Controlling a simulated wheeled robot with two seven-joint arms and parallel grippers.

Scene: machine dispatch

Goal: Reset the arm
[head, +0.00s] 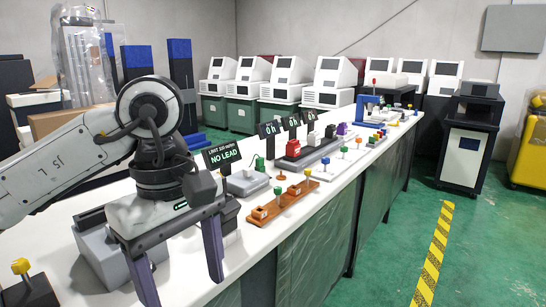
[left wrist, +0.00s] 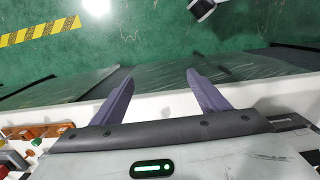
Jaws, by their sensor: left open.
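My left arm comes in from the left in the head view, above the white table (head: 345,165). My left gripper (head: 183,289) hangs at the table's front edge with its two purple fingers pointing down and spread apart. The left wrist view also shows the gripper (left wrist: 160,77) with nothing between the fingers, the table edge and green floor beyond them. My right gripper is in neither view.
An orange block with pegs (head: 283,203) and a sign reading "NO LEAD" (head: 221,155) stand just right of the gripper. A grey box (head: 105,262) lies beneath the arm. Green floor (head: 395,245) with a yellow-black stripe (head: 434,255) is clear at right.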

